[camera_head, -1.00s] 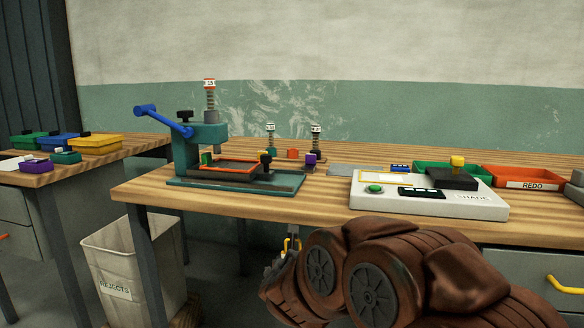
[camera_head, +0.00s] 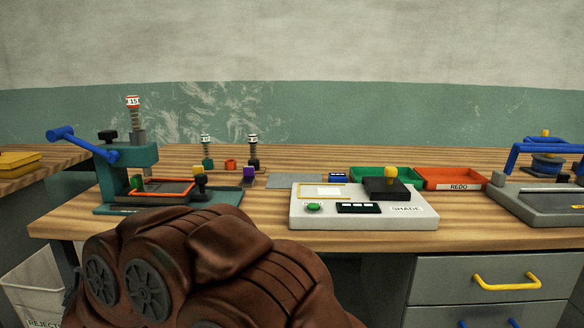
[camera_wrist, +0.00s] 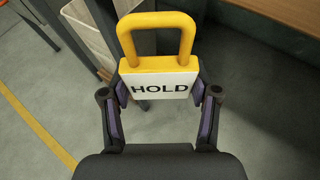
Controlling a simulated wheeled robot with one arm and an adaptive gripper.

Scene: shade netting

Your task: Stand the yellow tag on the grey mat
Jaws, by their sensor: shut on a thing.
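The yellow tag (camera_wrist: 158,64) has a loop handle and a white face reading HOLD. In the wrist view it sits between the fingers of my gripper (camera_wrist: 159,92), which is shut on its sides. The tag is held in the air over the floor, in front of the bench, with its loop pointing away from my gripper. In the head view my brown arm shows, but my gripper and the tag are hidden. The grey mat (camera_head: 294,181) lies flat on the bench behind the white SHADE device and looks bare.
The white SHADE device (camera_head: 366,218) stands at the bench front, before the mat. A teal press (camera_head: 137,168) stands left, with small pegs and a purple block (camera_head: 249,174) between. Green (camera_head: 372,174) and orange REDO (camera_head: 435,178) trays are right. Drawers (camera_head: 490,280) jut below.

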